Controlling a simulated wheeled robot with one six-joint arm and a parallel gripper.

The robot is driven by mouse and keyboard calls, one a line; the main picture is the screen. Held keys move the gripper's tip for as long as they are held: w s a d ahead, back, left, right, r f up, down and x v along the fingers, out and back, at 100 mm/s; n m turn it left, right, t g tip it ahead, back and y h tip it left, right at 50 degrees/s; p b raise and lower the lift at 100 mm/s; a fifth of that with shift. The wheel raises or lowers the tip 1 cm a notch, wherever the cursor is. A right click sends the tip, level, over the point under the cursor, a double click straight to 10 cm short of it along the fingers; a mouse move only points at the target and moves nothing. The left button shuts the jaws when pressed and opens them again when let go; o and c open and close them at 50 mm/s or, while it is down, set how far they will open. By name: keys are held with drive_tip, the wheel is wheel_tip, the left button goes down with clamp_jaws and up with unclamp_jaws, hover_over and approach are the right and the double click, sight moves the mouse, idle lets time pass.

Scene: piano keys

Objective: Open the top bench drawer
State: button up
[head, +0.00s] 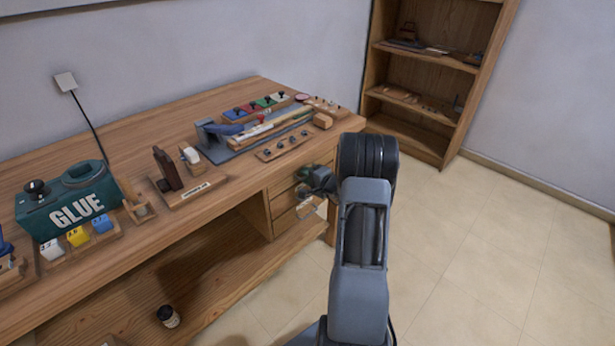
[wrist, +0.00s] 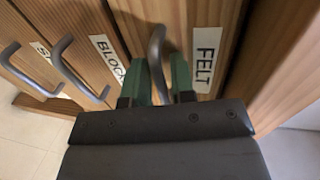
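The bench (head: 130,110) has a stack of three wooden drawers at its right end. The top drawer (head: 284,184) appears closed under the bench top. In the wrist view, turned sideways, the top drawer's label FELT (wrist: 207,60) is on the right. Its curved grey metal handle (wrist: 157,45) lies between the green fingertips of my gripper (wrist: 160,75). The fingers are apart, on either side of the handle; whether they touch it is unclear. In the head view, my gripper (head: 308,190) is at the drawer fronts, partly hidden by my arm.
The lower drawers' handles (wrist: 78,70) (wrist: 27,72) stick out to the left in the wrist view. Tools and a teal GLUE box (head: 72,200) stand on the bench. A bookcase (head: 425,115) stands behind. The tiled floor (head: 480,250) at the right is clear.

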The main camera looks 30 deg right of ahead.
clamp_jaws()
